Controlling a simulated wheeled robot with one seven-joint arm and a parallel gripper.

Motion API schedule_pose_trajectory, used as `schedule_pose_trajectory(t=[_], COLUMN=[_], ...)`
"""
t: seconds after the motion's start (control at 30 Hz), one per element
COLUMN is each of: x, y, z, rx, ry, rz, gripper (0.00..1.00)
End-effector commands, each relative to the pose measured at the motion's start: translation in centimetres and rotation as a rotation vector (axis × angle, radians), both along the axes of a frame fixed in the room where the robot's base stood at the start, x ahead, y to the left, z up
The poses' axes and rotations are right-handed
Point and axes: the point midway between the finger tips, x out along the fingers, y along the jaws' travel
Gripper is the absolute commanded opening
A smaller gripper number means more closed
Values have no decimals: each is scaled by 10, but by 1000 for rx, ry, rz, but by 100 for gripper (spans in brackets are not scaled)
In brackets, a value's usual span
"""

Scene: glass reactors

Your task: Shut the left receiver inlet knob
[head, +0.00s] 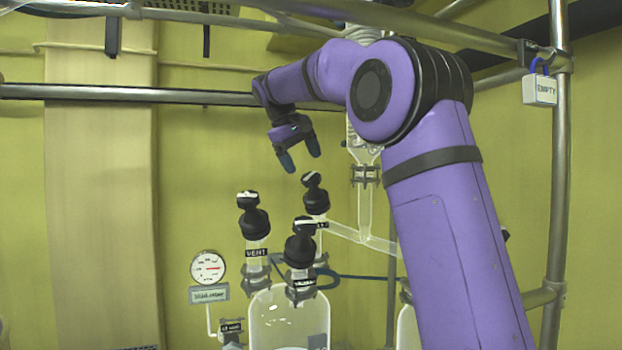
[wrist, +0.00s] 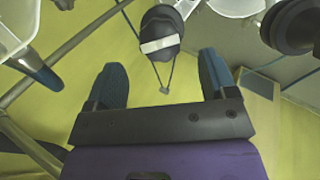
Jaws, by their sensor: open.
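The left receiver (head: 290,318) is a clear glass vessel with several black knobs on top. The rear knob (head: 314,181), on the neck joined to a slanting glass side tube, appears to be the inlet knob; its label is partly hidden. My gripper (head: 300,158) is open and empty, pointing down just above and slightly left of this knob in the head view. In the wrist view, a black knob with a white bar (wrist: 160,34), probably the same one, lies beyond the gap between my open fingers (wrist: 162,78), apart from them. The bar runs roughly crosswise there.
The VENT knob (head: 250,202) and another front knob (head: 301,228) stand close by on the same receiver. Another black knob (wrist: 290,26) shows at the wrist view's right edge. A gauge (head: 208,267) is at left.

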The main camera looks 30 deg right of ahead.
Motion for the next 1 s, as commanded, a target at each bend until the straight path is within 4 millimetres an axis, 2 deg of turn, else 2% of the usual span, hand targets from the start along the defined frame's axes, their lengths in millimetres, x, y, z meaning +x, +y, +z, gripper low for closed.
schedule_pose_trajectory(t=[0.2,0.33,0.77,0.9,0.97,1.0], x=[-1,0,0,0,0,0], y=[-17,-23,-27,-27,-27,-27], z=[-31,-43,-51,-51,-51,-50], rx=[1,1,0,0,0,0], ry=[0,0,-1,-1,-1,-1], rz=[-1,-1,0,0,0,0], gripper=[78,78,78,46,32,29])
